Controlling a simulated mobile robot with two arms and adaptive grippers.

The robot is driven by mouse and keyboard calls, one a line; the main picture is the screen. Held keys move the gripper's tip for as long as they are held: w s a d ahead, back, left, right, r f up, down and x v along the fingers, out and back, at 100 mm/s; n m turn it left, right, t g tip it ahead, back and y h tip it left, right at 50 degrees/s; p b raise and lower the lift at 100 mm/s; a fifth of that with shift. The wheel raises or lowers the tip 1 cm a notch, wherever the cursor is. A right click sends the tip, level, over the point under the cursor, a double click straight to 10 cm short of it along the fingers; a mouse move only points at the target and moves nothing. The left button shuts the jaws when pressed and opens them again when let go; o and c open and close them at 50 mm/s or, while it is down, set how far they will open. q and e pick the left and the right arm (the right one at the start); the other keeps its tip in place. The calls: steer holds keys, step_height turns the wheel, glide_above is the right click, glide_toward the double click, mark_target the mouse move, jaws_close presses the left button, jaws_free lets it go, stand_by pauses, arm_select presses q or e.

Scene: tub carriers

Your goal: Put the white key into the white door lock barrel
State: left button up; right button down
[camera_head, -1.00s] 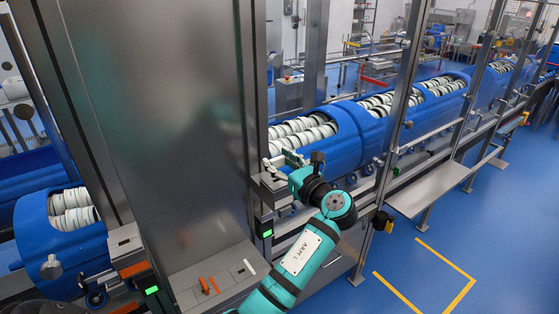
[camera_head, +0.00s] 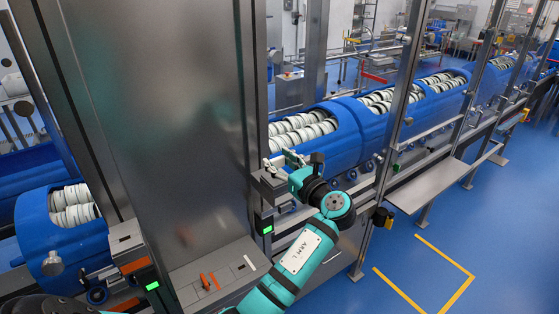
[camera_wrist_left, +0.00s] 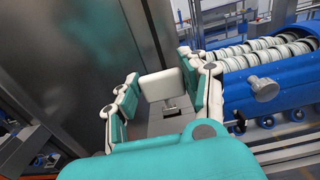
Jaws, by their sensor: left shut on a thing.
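My left gripper (camera_head: 281,164) is shut on the white key. In the left wrist view the key's broad white head (camera_wrist_left: 160,84) sits between the teal and white fingers, with a short shank below it. The key stands over a grey lock box (camera_wrist_left: 172,125) on the door post. The same box (camera_head: 268,186) shows in the head view just below the fingertips. The fingers and box hide the key's tip and the white barrel, so I cannot tell whether the tip is inside. My right gripper is out of view.
A tall steel door panel (camera_head: 165,130) stands left of the gripper. Below it is a grey ledge (camera_head: 222,272) with orange pieces and a white bar. Blue tub carriers (camera_head: 340,150) filled with white rings line the conveyor behind. Steel posts (camera_head: 400,100) stand to the right.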

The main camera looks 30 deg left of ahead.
arm_select(q)
steer(key=shift+f, duration=1.05)
steer(key=o, duration=1.3)
steer(key=v, duration=1.2)
